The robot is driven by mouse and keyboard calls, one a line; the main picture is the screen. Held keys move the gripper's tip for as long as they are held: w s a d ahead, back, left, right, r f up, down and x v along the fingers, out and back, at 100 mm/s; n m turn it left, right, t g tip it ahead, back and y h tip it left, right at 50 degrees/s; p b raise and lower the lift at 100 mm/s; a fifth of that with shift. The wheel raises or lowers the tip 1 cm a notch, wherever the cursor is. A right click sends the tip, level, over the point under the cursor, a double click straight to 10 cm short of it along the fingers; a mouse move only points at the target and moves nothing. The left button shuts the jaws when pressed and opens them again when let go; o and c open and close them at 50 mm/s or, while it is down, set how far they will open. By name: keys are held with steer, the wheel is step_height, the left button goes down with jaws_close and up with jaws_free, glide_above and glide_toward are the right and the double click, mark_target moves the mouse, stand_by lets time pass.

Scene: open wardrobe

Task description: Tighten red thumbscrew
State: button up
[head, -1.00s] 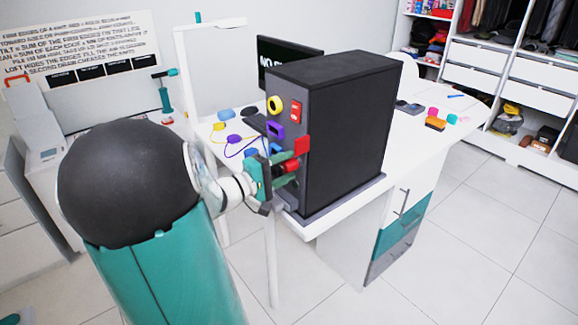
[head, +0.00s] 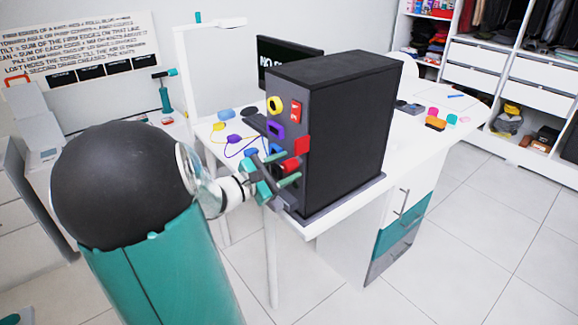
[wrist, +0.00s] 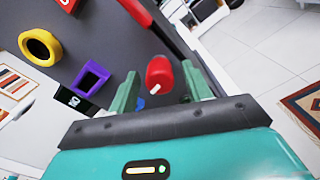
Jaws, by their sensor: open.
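The red thumbscrew (head: 291,164) sticks out from the front face of a dark computer tower (head: 347,135). In the wrist view, the thumbscrew (wrist: 160,73) is a red cylinder with a white mark on its near end. My gripper (head: 286,168) is at the tower's front, low on the face. In the wrist view, the two green fingers of my gripper (wrist: 159,82) stand apart, one on each side of the thumbscrew. The jaws are open, with gaps visible beside the thumbscrew. The thumbscrew's base on the panel is hidden.
A yellow ring (wrist: 40,47), a purple square socket (wrist: 87,84) and a red block (head: 302,145) project from the panel near my gripper. The tower stands on a white desk (head: 440,135) with small coloured objects. White tiled floor lies open in front.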

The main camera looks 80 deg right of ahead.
steer(key=c, duration=1)
steer(key=m, duration=0.4)
steer(key=shift+c, duration=0.2)
steer(key=m, duration=0.8)
steer(key=shift+m, duration=0.4)
steer(key=m, duration=0.4)
steer(key=o, duration=1.1)
steer(key=shift+c, duration=0.3)
